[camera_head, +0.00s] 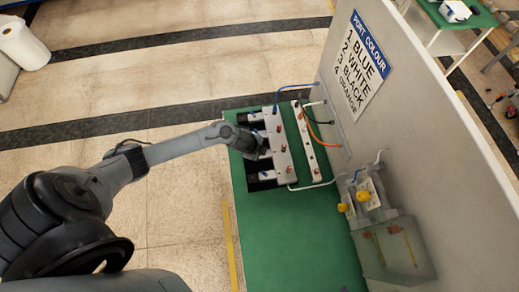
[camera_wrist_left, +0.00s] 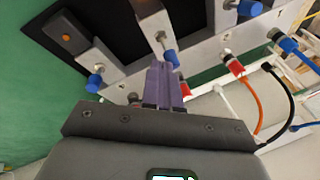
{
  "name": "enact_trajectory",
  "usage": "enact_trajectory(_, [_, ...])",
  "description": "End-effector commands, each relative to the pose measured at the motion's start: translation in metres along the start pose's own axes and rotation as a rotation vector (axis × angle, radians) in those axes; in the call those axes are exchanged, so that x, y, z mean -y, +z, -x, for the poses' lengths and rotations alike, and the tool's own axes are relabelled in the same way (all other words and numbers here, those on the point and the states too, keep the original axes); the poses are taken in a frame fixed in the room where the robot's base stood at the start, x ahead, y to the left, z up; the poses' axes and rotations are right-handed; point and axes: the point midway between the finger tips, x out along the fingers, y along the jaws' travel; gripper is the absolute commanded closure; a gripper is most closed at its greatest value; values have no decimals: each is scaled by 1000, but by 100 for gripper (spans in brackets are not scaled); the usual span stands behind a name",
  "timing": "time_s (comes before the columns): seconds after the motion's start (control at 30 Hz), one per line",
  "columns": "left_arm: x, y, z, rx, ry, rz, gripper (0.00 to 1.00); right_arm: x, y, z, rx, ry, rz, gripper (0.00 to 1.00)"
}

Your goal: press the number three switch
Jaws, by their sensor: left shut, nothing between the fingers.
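A silver-and-black switch unit (camera_head: 281,150) lies on the green bench at the wall, with several red fittings along its metal bar. In the left wrist view, blue-tipped levers show: one at left (camera_wrist_left: 94,83), one in the middle (camera_wrist_left: 171,57) and one at upper right (camera_wrist_left: 249,8). No numbers are readable on them, so I cannot tell which is number three. My left gripper (camera_wrist_left: 164,72) is shut and empty, its purple fingers close to the middle lever; contact is unclear. In the head view my left gripper (camera_head: 258,147) is over the unit's left side, partly hiding it.
A sign (camera_head: 362,65) on the grey wall lists port colours. Blue, black, orange and white hoses run between unit and wall. A fixture with yellow knobs (camera_head: 364,196) stands on the right. The green bench (camera_head: 285,245) is clear in front.

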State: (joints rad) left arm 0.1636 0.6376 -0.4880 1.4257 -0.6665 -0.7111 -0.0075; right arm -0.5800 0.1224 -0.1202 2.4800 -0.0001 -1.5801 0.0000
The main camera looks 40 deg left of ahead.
Motion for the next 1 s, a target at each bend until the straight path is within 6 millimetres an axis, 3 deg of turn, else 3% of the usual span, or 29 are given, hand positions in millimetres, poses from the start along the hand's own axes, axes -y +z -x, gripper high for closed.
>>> enact_trajectory(0.67, [-1,-3,10,0,1,-2,100,0,-4,12,0,-2,-2,40])
enact_trajectory(0.93, [-21,-10,30,-4,5,-11,100,0,-12,37,-1,-5,-7,40])
enact_trajectory(1.0, [-15,-13,41,-5,-1,-11,100,1,-11,32,-5,-6,-7,40])
